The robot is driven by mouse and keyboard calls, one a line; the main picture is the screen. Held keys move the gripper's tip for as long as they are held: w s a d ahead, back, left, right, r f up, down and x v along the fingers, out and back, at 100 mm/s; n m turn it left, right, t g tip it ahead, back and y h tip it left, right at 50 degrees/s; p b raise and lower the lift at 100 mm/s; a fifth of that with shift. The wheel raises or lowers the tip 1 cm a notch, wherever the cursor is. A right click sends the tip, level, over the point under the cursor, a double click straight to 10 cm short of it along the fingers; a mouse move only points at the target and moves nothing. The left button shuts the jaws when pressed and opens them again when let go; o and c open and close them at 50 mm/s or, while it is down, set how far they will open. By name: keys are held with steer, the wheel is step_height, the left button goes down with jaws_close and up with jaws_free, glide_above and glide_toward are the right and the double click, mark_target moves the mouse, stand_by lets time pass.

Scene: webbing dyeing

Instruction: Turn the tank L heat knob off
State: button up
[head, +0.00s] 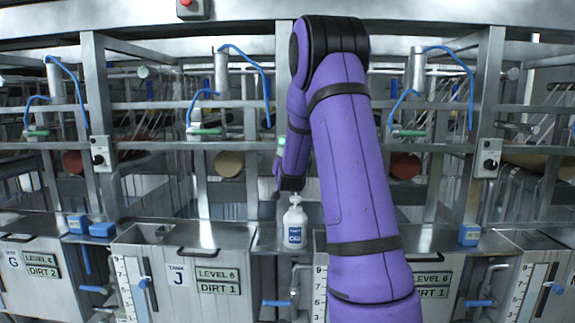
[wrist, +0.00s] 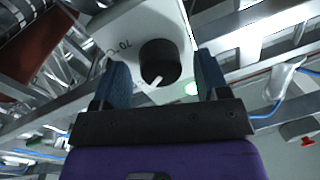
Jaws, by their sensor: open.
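A black round heat knob (wrist: 160,63) sits on a pale control box (wrist: 120,30) in the wrist view. Its white pointer line points down and slightly left in that picture, and a "70" mark shows to its upper left. A green light glows at the box's lower right. My gripper (wrist: 162,68) is open, with one blue finger on each side of the knob; I cannot tell whether either touches it. In the head view my purple arm hides this box, though a green glow shows beside the wrist. No tank L label is readable.
A white pump bottle (head: 294,226) stands just below my wrist. Similar knob boxes are on the left post (head: 100,154) and right post (head: 488,158). Tank J (head: 180,275) is at left, with blue valve handles nearby. Metal frames and blue hoses surround the arm.

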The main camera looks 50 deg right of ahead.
steer(key=c, duration=0.9)
steer(key=shift+n, duration=0.5)
steer(key=n, duration=0.5)
steer(key=n+g, duration=0.1)
steer(key=n, duration=0.4)
steer(key=shift+w+a+r, duration=0.1)
steer(key=shift+w, duration=0.1)
steer(key=shift+n, duration=0.3)
steer(key=o, duration=0.9)
